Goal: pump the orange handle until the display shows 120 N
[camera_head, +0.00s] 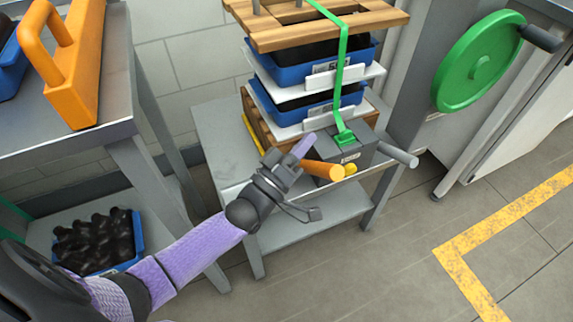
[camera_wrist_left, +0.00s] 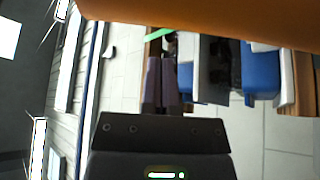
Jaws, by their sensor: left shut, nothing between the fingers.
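The orange handle (camera_head: 323,170) sticks out from the front of the dark grey tensioner box (camera_head: 357,150), below the strapped stack. In the left wrist view the orange handle (camera_wrist_left: 200,18) crosses the top, very close to the camera. My left gripper (camera_head: 305,144) is at the handle's left end, its purple fingers pointing up and right past it. The fingers (camera_wrist_left: 163,82) are together and empty; I cannot tell whether they touch the handle. A small pale label or display (camera_head: 350,157) on the box is too small to read. My right gripper is out of view.
A green strap (camera_head: 342,80) runs over the stack of blue trays (camera_head: 310,72) and wooden boards on the grey stand. A green wheel (camera_head: 478,62) is at right. Floor in front is clear.

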